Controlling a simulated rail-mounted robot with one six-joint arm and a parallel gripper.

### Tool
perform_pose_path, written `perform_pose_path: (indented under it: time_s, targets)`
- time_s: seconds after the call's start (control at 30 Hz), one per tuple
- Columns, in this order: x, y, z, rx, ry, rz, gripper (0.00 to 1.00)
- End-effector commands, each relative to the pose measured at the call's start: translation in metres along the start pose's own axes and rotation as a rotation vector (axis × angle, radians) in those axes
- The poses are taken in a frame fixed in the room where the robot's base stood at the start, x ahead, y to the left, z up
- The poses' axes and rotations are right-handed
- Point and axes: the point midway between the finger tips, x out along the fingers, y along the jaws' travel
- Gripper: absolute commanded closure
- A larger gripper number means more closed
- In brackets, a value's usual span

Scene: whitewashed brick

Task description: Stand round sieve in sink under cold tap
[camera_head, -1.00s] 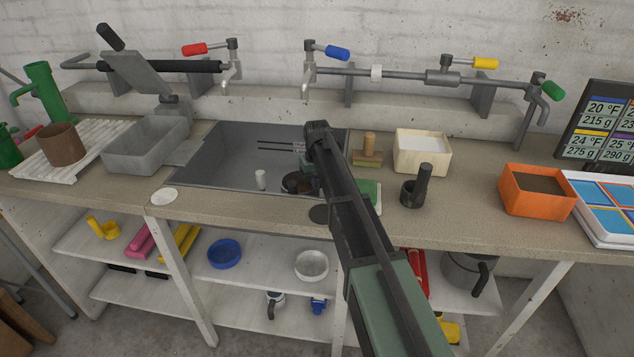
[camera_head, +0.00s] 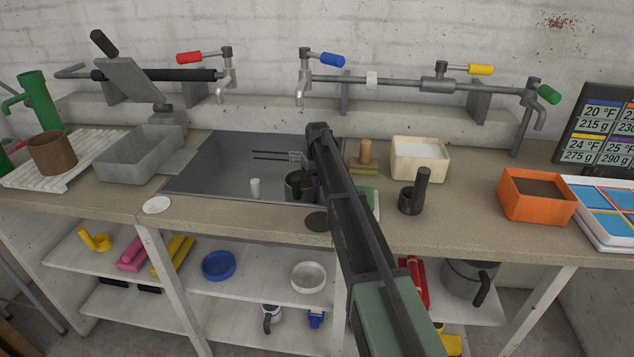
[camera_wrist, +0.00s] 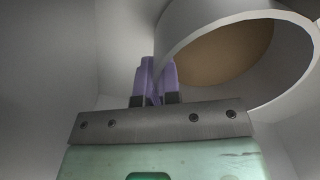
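The round sieve (camera_head: 294,193), a dark short cylinder with a brown inside, is in the right front part of the grey sink (camera_head: 218,160). It looks roughly upright; whether its base touches the sink floor I cannot tell. In the wrist view its pale curved wall (camera_wrist: 205,20) and brown inside fill the upper right. My gripper (camera_wrist: 155,75) has its purple fingers close together at the sieve's wall, seemingly pinching it. In the head view my arm hides most of the gripper. The blue-handled cold tap (camera_head: 303,90) is on the wall pipe behind the sink, its spout above and behind the sieve.
A small white cylinder (camera_head: 255,188) stands in the sink left of the sieve. A red-handled tap (camera_head: 225,85) is at the left. A brush (camera_head: 365,158), a wooden box (camera_head: 420,160) and a dark handled cup (camera_head: 411,198) stand right of the sink. The sink's left part is clear.

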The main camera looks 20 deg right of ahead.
Motion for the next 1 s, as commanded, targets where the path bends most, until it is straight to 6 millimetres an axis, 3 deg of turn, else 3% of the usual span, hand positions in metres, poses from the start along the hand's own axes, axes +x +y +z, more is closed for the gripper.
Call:
perform_pose_path:
  time_s: [0.73, 0.93, 1.0]
  targets:
    - [0.013, 0.000, 0.000, 0.000, 0.000, 0.000, 1.00]
    - [0.012, 0.000, 0.000, 0.000, 0.000, 0.000, 0.67]
    - [0.012, 0.000, 0.000, 0.000, 0.000, 0.000, 0.66]
